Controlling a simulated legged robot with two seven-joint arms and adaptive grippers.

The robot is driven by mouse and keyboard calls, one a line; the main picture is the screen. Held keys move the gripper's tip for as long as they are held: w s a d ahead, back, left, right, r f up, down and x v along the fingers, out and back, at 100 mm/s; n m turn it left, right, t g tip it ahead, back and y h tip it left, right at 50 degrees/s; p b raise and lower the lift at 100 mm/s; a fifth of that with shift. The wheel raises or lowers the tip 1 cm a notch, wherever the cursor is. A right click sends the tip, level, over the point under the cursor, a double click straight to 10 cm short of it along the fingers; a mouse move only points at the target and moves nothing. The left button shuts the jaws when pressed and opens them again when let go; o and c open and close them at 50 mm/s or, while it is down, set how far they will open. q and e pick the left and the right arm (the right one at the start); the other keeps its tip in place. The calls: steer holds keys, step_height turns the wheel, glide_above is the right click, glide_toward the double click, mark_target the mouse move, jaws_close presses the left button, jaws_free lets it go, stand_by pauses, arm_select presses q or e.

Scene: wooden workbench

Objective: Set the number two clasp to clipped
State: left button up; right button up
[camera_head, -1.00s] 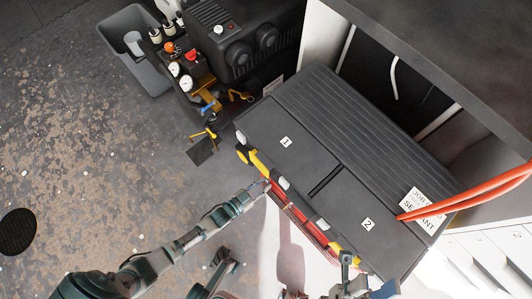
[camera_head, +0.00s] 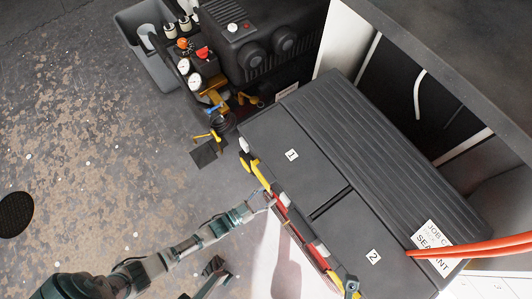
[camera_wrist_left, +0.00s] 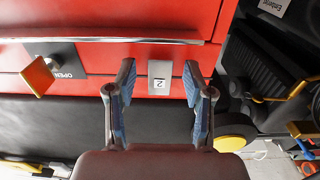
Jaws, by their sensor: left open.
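A dark toolbox has two grey lids on top, marked 1 (camera_head: 291,155) and 2 (camera_head: 374,257), with a red front below them. In the left wrist view, a grey clasp plate marked 2 (camera_wrist_left: 159,84) lies against the red front (camera_wrist_left: 110,20). My left gripper (camera_wrist_left: 159,66) is open. Its two blue-padded fingers stand on either side of the plate, with a gap at each side; I cannot tell whether they touch the front. In the head view, my left gripper (camera_head: 268,199) is at the front edge, small and partly hidden. The clasp's position is unclear.
An orange knob (camera_wrist_left: 38,77) beside the word OPEN sits on the front, left of the plate in the wrist view. A machine with gauges (camera_head: 195,81) stands behind the toolbox. Orange hoses (camera_head: 470,247) cross its right end. The floor (camera_head: 80,170) at left is open.

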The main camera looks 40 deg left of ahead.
arm_select(q)
steer(key=v, duration=1.2)
